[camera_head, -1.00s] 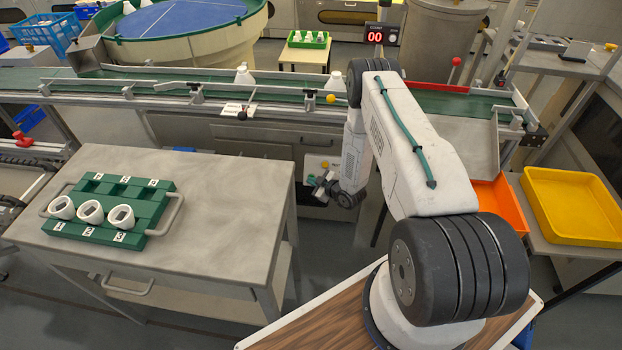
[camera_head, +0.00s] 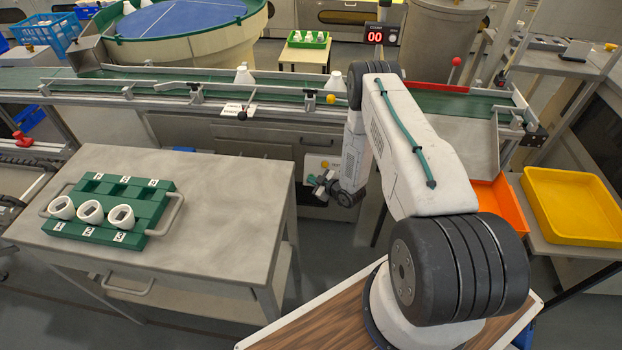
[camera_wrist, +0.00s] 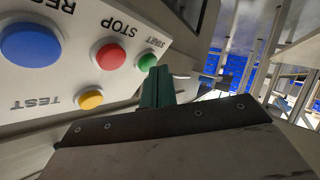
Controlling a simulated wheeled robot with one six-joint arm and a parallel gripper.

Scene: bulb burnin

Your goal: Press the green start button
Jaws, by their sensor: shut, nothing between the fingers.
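The green start button (camera_wrist: 147,62) is a round cap on a light control panel (camera_wrist: 60,85), under upside-down START lettering in the wrist view. My gripper (camera_wrist: 157,72) is shut and empty, its green fingertips right beside the green button and overlapping its edge in the picture. I cannot tell whether they touch it. In the head view my gripper (camera_head: 318,184) is low in front of the conveyor, by a small panel with a yellow button (camera_head: 325,164). The green button is hidden there.
On the same panel are a red STOP button (camera_wrist: 110,56), a blue button (camera_wrist: 30,45) and a yellow button (camera_wrist: 90,99). A steel table (camera_head: 225,190) with a green rack (camera_head: 150,205) stands left of my arm. Orange and yellow trays (camera_head: 570,205) are at right.

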